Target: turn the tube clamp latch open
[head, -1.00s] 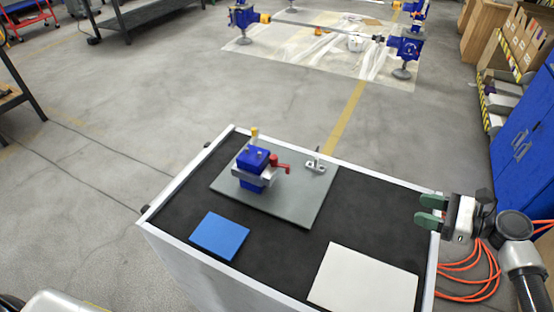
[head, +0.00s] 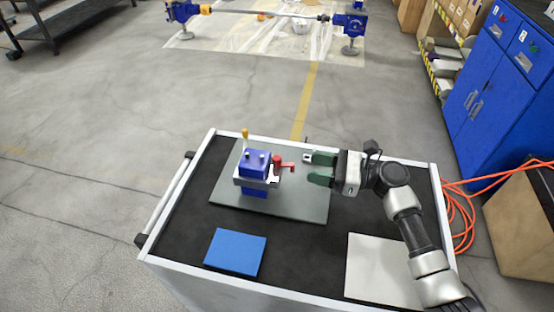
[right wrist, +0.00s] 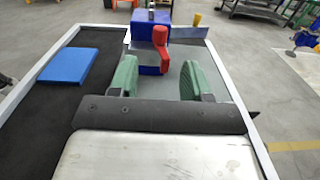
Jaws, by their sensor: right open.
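The blue tube clamp block (head: 256,164) stands on a grey plate (head: 300,207) on the cart top, with a grey bracket around it and a yellow-tipped pin on top. Its red latch (head: 284,165) sticks out from the block's right side. My right gripper (head: 310,168) is open, with green fingers pointing left at the latch and a small gap between. In the right wrist view the red latch (right wrist: 161,47) stands ahead, between the lines of the two open fingers (right wrist: 155,78), with the blue block (right wrist: 150,30) behind it. My left gripper is not in view.
A blue pad (head: 235,251) and a white panel (head: 382,270) lie on the black cart top (head: 300,255). The cart has a raised white rim. Orange cables (head: 462,215) and a blue cabinet (head: 490,90) are to the right. Blue screw jacks (head: 349,24) stand far behind on a sheet.

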